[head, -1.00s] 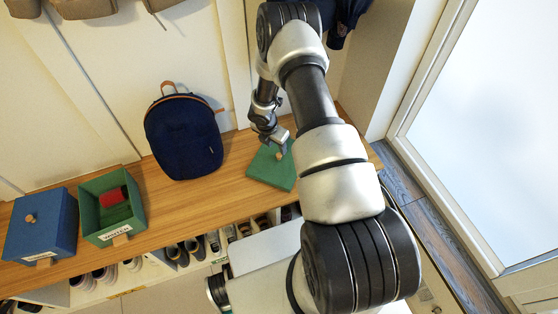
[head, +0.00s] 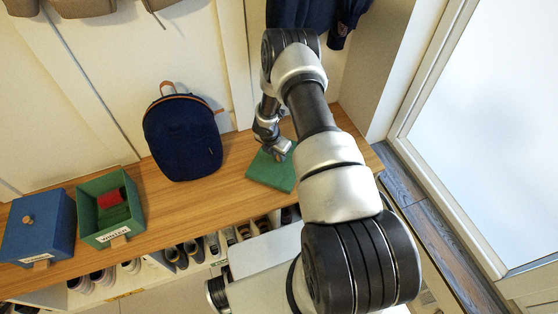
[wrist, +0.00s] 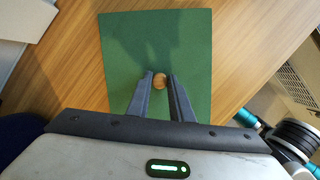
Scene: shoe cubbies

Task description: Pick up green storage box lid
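The green storage box lid (head: 266,175) lies flat on the wooden bench top, right of the backpack. In the wrist view the lid (wrist: 195,45) is a green square with a round wooden knob (wrist: 160,81) near its middle. My gripper (wrist: 160,78) is over the lid, with its two fingers apart and the knob showing between their tips. I cannot tell whether the fingers touch the knob. In the head view my gripper (head: 277,154) partly covers the lid and hides the knob.
The open green box (head: 88,213) with red and green items inside stands at the bench's left, beside a lidded blue box (head: 52,232). A navy backpack (head: 183,138) leans on the wall. Shoes (head: 183,254) fill cubbies below. The bench (head: 215,192) between is clear.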

